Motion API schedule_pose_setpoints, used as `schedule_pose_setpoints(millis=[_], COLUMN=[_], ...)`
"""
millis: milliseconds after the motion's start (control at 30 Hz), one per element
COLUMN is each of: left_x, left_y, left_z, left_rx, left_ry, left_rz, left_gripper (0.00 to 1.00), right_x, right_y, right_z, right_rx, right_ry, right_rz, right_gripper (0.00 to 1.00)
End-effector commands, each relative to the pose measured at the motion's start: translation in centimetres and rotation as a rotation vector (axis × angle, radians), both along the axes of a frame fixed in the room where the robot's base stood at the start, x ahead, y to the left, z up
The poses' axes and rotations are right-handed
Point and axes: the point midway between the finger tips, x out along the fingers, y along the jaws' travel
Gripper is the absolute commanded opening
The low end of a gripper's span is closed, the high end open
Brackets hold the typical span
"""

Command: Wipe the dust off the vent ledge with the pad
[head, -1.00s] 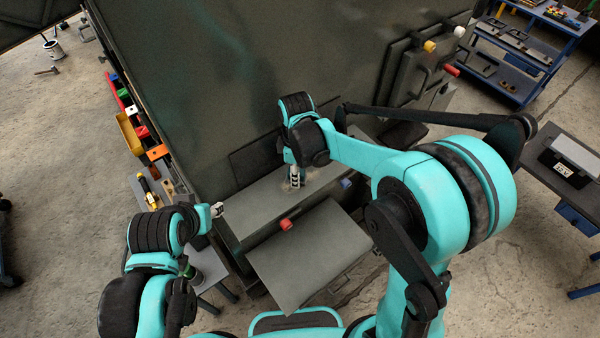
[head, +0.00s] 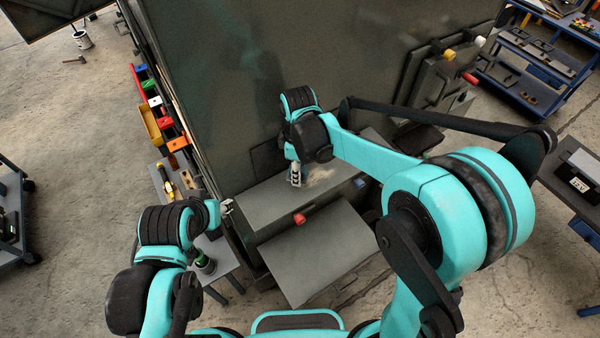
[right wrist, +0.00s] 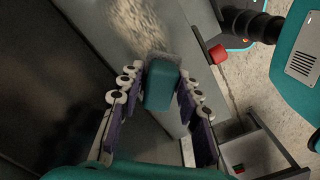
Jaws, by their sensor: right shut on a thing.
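The vent ledge (head: 262,207) is a grey shelf on the front of the dark enclosure. A pale dust patch (head: 322,176) lies on it, just right of my right gripper (head: 294,178). In the right wrist view the dust (right wrist: 136,24) is beyond the fingertips. My right gripper (right wrist: 158,98) is shut on the pad (right wrist: 161,86), a teal block with a grey, fuzzy-looking edge. The pad is down at the ledge; I cannot tell whether it touches. My left gripper (head: 228,206) is near the ledge's left end, its finger opening too small to judge.
A grey panel (head: 315,255) with a red knob (head: 299,219) juts out below the ledge. A tool bench with a yellow-handled tool (head: 166,185) stands at left. Coloured bins (head: 150,125) line the enclosure's left side. A blue shelf cart (head: 520,80) stands at far right.

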Motion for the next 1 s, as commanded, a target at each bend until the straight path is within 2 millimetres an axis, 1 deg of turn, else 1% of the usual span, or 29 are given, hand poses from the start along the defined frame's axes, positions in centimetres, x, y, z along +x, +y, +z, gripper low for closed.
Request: schedule_pose_setpoints(millis=[33,100,300,400,1000], left_x=[0.0,0.0,0.0,0.0,0.0], left_y=[0.0,0.0,0.0,0.0,0.0], left_z=[0.6,1.0,2.1,2.5,2.4], left_rx=[0.0,0.0,0.0,0.0,0.0], left_ry=[0.0,0.0,0.0,0.0,0.0], left_rz=[0.0,0.0,0.0,0.0,0.0], left_gripper=[0.4,0.4,0.4,0.4,0.4], right_x=[0.0,0.0,0.1,0.2,0.2], right_y=[0.1,0.2,0.5,0.6,0.6], right_z=[0.8,1.4,3.1,3.6,3.7], right_rx=[0.0,0.0,0.0,0.0,0.0], right_ry=[0.0,0.0,0.0,0.0,0.0], right_rz=[0.0,-0.002,-0.006,-0.007,-0.008], right_gripper=[0.07,0.07,0.07,0.07,0.07])
